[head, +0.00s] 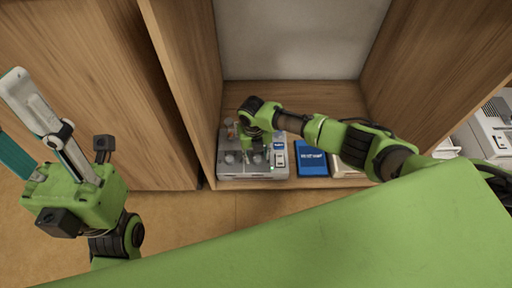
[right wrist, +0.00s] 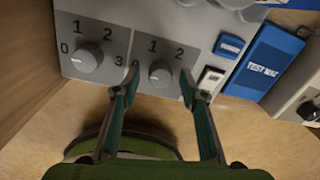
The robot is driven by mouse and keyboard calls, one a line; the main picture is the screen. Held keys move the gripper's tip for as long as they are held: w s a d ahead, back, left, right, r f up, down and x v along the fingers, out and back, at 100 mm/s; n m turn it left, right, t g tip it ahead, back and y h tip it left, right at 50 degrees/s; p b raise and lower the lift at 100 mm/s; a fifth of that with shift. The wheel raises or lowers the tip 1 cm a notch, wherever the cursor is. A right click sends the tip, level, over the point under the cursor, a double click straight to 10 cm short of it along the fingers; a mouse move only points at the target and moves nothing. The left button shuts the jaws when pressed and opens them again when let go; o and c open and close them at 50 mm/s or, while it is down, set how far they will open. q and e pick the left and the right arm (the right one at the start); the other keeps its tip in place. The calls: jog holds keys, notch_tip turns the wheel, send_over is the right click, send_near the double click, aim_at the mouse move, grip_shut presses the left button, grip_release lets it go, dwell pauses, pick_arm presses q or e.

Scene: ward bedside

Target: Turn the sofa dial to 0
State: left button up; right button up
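A grey control box (head: 232,172) stands in the wooden cubby. In the right wrist view its face carries two round grey dials, a left dial (right wrist: 87,57) and a right dial (right wrist: 160,73), with printed numbers around them. No sofa label is readable. The left dial's mark seems to face lower left, near 0; the right dial's mark is unclear. My right gripper (right wrist: 160,84) is open, its fingertips on either side of the right dial; contact cannot be told. The left finger partly covers the right dial's scale. My left gripper (head: 14,112) is raised at the left, open and empty.
A blue TEST MAT box (right wrist: 262,62) lies right of the control box, with a pale device (right wrist: 300,88) beyond it. A blue switch (right wrist: 230,45) and a white rocker (right wrist: 210,80) sit beside the right dial. Wooden cubby walls (head: 185,75) flank the right arm.

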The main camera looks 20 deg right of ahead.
aim_at(255, 158)
notch_tip(255, 158, up, 11)
jog(key=shift+a+r, duration=0.15)
jog(key=shift+a, duration=0.15)
dwell(0.5)
